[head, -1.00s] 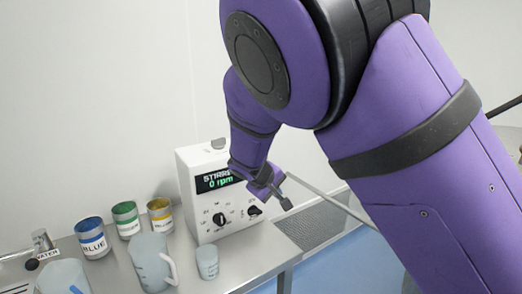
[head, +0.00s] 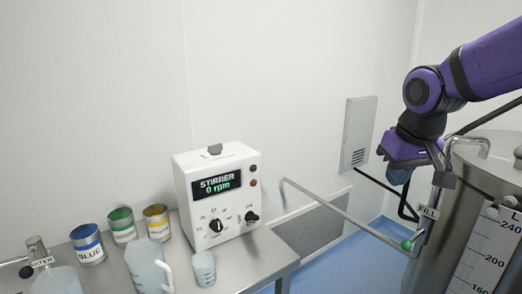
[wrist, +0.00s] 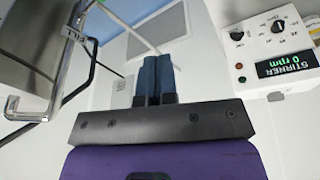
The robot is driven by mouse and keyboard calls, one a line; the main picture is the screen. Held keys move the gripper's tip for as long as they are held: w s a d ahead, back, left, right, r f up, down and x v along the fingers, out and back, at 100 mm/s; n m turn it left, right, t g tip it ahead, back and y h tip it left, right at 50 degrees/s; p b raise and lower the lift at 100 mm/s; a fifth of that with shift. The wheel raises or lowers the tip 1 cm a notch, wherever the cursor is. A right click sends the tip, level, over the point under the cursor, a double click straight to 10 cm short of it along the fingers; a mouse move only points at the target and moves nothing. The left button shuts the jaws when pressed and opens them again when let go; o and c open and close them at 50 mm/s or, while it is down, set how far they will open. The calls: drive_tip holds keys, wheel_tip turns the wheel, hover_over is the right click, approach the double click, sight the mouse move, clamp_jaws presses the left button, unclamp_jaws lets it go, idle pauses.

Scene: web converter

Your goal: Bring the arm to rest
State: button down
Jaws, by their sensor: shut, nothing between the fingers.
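My purple arm reaches in from the upper right in the head view. My gripper (head: 398,177) is beside the steel tank (head: 470,190), left of its rim and near the FILL label (head: 428,211). In the wrist view the two blue fingers of my gripper (wrist: 156,62) are together, with nothing seen between them. The fingers look clear of the tank and of the bent pipe beside it.
A white stirrer box (head: 217,195) reading 0 rpm stands on the steel bench (head: 250,262). Blue, green and yellow cans (head: 122,224), a jug (head: 147,265) and a small cup (head: 203,268) stand beside it. A thin pipe (head: 345,215) runs from the tank toward the bench.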

drive_tip(key=s+d+r+m, duration=0.1)
drive_tip(key=s, duration=0.7)
drive_tip(key=s+d+r+m+t, duration=0.1)
drive_tip(key=s+d+r, duration=0.1)
drive_tip(key=s, duration=0.7)
drive_tip(key=shift+d+t, duration=0.3)
drive_tip(key=shift+a, duration=0.1)
